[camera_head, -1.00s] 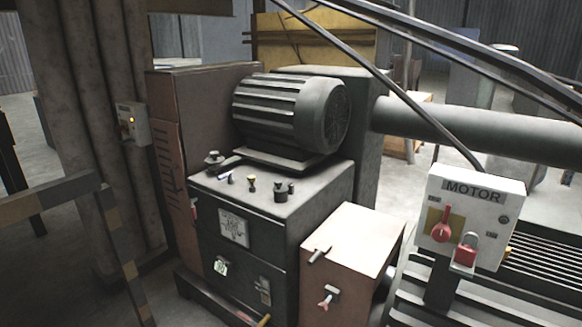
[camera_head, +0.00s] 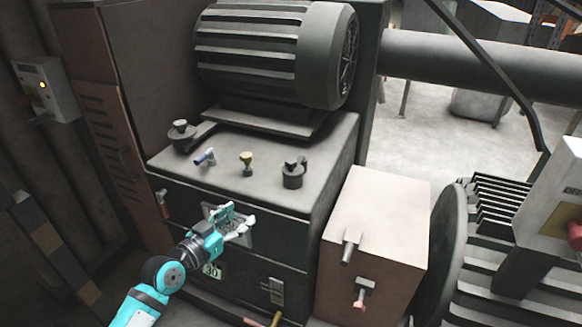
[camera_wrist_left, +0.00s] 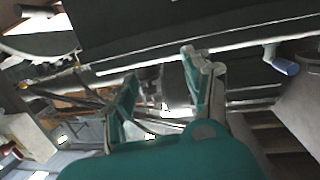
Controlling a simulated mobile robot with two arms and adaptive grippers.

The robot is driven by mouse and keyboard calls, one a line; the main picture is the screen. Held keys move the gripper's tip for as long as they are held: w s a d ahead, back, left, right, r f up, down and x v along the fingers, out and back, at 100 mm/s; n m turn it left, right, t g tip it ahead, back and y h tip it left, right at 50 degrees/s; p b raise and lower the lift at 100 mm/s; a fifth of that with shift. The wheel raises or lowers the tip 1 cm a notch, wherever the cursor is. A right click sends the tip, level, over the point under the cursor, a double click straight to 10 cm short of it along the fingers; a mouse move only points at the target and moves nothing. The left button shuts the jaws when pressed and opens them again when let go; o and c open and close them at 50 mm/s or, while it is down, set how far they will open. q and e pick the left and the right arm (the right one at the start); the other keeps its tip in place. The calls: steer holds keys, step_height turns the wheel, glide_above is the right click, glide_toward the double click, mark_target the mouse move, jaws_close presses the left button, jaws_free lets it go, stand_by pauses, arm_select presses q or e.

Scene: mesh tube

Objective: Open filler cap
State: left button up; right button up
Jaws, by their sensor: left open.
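The dark machine box (camera_head: 330,150) has several fittings on its top. A black round cap with a raised lug (camera_head: 292,173) stands near the front right of the top. Another dark capped fitting (camera_head: 181,133) stands at the back left. I cannot tell for certain which is the filler cap; both look closed. My left gripper (camera_head: 236,220) is open and appears empty, in front of the box's front face and below the top fittings. It partly hides the front plate. In the left wrist view the two fingers (camera_wrist_left: 163,82) are spread apart. My right gripper is not in view.
A tan box (camera_head: 375,225) with levers stands at right. A white control box (camera_head: 555,205) is at the right edge.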

mark_target(288, 165)
arm_select(q)
steer(key=s+d+r+m+h, duration=0.1)
steer(key=d+r+m+h, duration=0.15)
steer(key=r, duration=0.55)
steer(key=shift+n, duration=0.45)
steer(key=x, duration=1.5)
steer(key=shift+w+d+r+p, duration=0.25)
steer(key=shift+w+r+p, duration=0.05)
steer(key=shift+p, duration=0.05)
steer(key=shift+w+d, duration=0.4)
steer(key=shift+w, duration=0.15)
jaws_close()
steer(key=shift+w+d+f, duration=0.1)
steer(key=shift+w+f, duration=0.05)
steer(key=shift+f, duration=0.1)
